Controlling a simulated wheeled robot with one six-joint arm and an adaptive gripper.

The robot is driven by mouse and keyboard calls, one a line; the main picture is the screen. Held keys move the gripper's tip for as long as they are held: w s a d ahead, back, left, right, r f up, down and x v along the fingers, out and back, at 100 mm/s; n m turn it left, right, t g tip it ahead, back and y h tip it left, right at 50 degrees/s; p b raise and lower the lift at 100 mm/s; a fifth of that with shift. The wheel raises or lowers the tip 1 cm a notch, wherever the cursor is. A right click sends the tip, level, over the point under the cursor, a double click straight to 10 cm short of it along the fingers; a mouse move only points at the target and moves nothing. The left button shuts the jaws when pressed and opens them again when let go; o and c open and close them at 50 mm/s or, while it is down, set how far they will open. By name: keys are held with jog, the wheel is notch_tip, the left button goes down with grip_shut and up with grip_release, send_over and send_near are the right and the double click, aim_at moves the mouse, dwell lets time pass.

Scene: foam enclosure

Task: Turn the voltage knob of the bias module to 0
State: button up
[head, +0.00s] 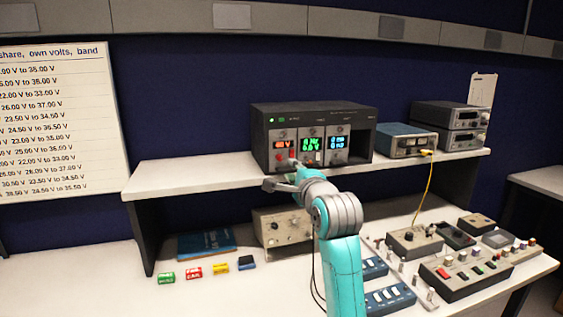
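A dark instrument frame (263,140) stands on the shelf, with plug-in modules side by side in its front. The left module (282,145) has a lit orange-red display ending in V, the middle one (311,143) a green display and the right one (338,143) a blue-white display. Small knobs sit below the displays. The labels are too small to read, so I cannot tell which is the bias module. My gripper (279,179) is in front of the frame's lower left, near the shelf edge. Its fingers are small and partly hidden; contact with a knob cannot be told.
A blue instrument (407,140) and two stacked grey ones (450,127) stand right on the shelf (190,178). A yellow cable (424,192) hangs down from the blue instrument. Below are a beige unit (283,226), a blue book (207,243) and several control boxes (465,272).

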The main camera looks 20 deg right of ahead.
aim_at(281, 159)
jog(key=w, duration=0.9)
jog(key=shift+w+f, duration=0.15)
jog(key=shift+w, duration=0.15)
grip_shut()
